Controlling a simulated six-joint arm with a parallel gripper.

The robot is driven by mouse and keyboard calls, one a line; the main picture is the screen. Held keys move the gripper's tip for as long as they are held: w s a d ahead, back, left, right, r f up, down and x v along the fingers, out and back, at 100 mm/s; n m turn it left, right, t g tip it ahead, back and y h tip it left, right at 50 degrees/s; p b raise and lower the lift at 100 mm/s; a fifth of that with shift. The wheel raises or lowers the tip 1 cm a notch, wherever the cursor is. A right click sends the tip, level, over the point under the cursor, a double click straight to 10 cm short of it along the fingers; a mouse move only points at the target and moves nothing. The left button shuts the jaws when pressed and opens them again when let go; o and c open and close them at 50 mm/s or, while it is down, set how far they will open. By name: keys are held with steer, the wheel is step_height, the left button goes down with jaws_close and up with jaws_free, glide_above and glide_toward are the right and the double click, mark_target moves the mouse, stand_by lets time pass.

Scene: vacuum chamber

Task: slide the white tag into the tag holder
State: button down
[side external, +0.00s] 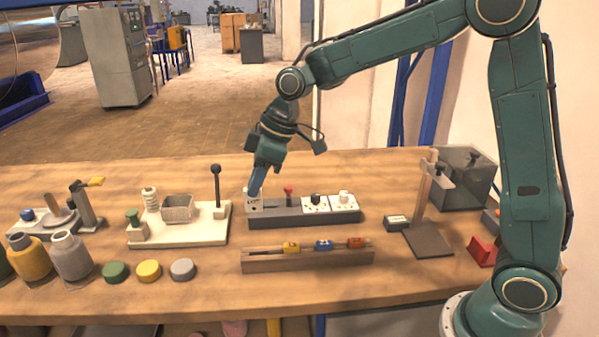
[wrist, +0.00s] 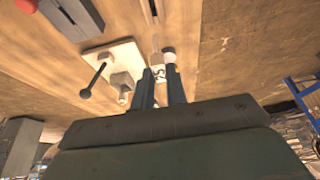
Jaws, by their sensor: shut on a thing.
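My gripper (side external: 254,190) points down at the left end of a long grey block and is shut on the white tag (side external: 253,204), which has dark lettering on its face. In the wrist view the tag (wrist: 158,73) sits between the two fingers of my gripper (wrist: 161,85). In the side view the tag appears at the grey block's left end; whether it touches the block I cannot tell. The grey block (side external: 290,219) carries a red lever and two white plates with knobs. No part is clearly identifiable as the tag holder.
A wooden rail (side external: 262,261) with yellow, blue and orange pieces lies in front. A cream base (side external: 150,236) with an upright black-knobbed lever stands left. A stand with a dark base (side external: 428,240) is to the right. Jars and round lids occupy the front left.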

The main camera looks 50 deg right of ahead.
steer(key=shift+r, duration=2.35)
steer(key=shift+f, duration=0.1)
steer(key=w+d+f, duration=0.4)
steer(key=w+d, duration=0.1)
steer(key=d, duration=0.2)
steer(key=w+d+f, duration=0.5)
steer(key=d, duration=0.2)
steer(key=shift+d+f, duration=0.15)
steer(key=shift+d, duration=0.1)
steer(key=shift+w, duration=0.1)
steer(key=shift+f, duration=0.2)
steer(key=shift+f, duration=2.7)
steer(key=shift+f, duration=0.2)
steer(key=shift+f, duration=0.75)
